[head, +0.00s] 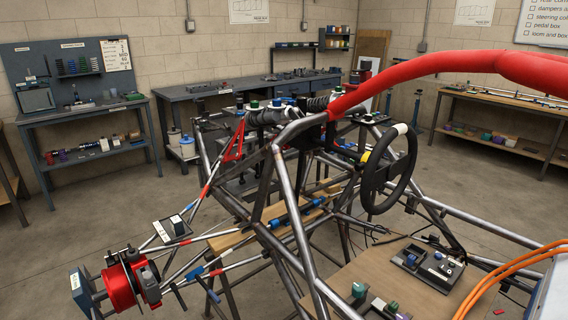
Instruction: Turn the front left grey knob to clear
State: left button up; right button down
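Neither of my grippers shows in the head view. I cannot tell for sure which part is the front left grey knob. A small plate (172,229) with a dark upright piece on it sits on the front suspension arms at the left. Several small coloured caps stand on top of the chassis beside the dark springs (268,115); one is green (254,104). A dark panel (430,263) with small blue and grey pieces lies on the wooden floor board inside the chassis. Their settings and labels are too small to read.
The tube chassis (305,250) fills the middle, with a black steering wheel (388,168) and a red padded bar (430,68). A red hub (122,285) sticks out at lower left. Orange cables (510,275) cross the lower right. Benches line the walls. Concrete floor is clear at the left.

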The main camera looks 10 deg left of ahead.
aim_at(148, 276)
jog(key=k+l+u, duration=0.1)
jog(key=k+u, duration=0.15)
jog(key=u, duration=0.15)
jog(key=k+u, duration=0.45)
jog(key=u, duration=0.3)
jog(key=i+u, duration=0.1)
jog(key=u, duration=0.35)
jog(key=l+u, duration=0.15)
jog(key=u, duration=0.3)
jog(key=i+l+u, duration=0.1)
jog(key=u, duration=0.3)
jog(key=l+u, duration=0.15)
jog(key=u, duration=0.3)
jog(key=l+u, duration=0.15)
jog(key=u, duration=0.3)
jog(key=i+l+u, duration=0.1)
jog(key=l+u, duration=0.85)
jog(key=l+z, duration=0.35)
jog(key=i+l+z, duration=0.1)
jog(key=z, duration=0.25)
